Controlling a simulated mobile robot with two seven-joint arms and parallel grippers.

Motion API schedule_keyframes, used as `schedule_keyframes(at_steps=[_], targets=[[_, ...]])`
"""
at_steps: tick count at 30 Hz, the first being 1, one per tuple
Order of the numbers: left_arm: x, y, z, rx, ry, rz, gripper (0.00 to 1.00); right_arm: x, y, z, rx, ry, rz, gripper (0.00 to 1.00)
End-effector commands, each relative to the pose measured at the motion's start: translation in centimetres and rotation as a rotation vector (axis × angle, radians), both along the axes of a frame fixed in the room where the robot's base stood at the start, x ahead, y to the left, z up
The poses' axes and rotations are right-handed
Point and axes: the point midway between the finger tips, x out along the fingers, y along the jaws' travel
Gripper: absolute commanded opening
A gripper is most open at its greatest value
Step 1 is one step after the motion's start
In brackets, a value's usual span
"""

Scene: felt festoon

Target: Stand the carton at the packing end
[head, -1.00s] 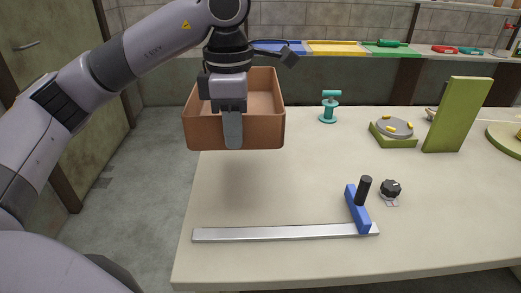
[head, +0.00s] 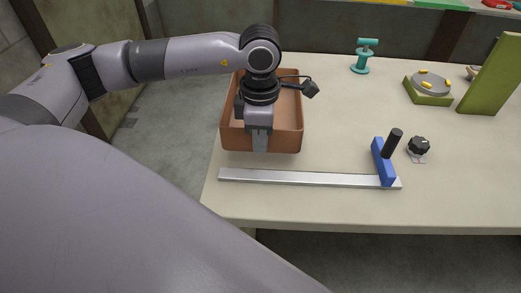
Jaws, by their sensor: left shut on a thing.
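The carton (head: 285,138) is an open-topped brown box, upright, at the left end of the table in the head view. My left gripper (head: 260,140) comes down over it from above and is shut on its near wall, one finger showing on the outer face. The other finger is hidden. The carton is just behind the silver rail (head: 300,178), apart from it in the picture. I cannot tell whether its base touches the table (head: 330,210) or hangs slightly above it. My right gripper is not in view.
A blue stop with a black handle (head: 383,160) sits on the rail's right end, beside a black knob (head: 418,147). A teal stand (head: 361,60), a grey disc on a green base (head: 430,85) and a green upright panel (head: 493,80) stand farther back. The table's middle is clear.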

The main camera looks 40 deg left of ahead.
Motion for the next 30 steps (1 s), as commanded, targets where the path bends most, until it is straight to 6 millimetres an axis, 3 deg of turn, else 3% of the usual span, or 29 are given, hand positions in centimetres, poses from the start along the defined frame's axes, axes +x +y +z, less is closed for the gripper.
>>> schedule_keyframes(at_steps=[9, 22, 24, 25, 30], targets=[[0.0, 0.0, -4.0, 0.000, 0.000, -0.001, 0.00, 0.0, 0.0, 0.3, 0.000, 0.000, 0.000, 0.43], [0.0, 0.0, -4.8, 0.000, -0.002, -0.001, 0.00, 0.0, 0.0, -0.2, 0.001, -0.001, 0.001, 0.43], [0.0, 0.0, -4.7, 0.001, 0.001, -0.001, 0.28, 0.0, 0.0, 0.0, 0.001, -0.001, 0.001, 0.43], [0.0, 0.0, -4.7, 0.001, 0.001, -0.001, 0.34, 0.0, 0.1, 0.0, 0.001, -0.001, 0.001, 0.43], [0.0, 0.0, -4.7, 0.001, 0.001, -0.001, 0.34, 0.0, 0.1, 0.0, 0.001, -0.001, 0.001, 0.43]])
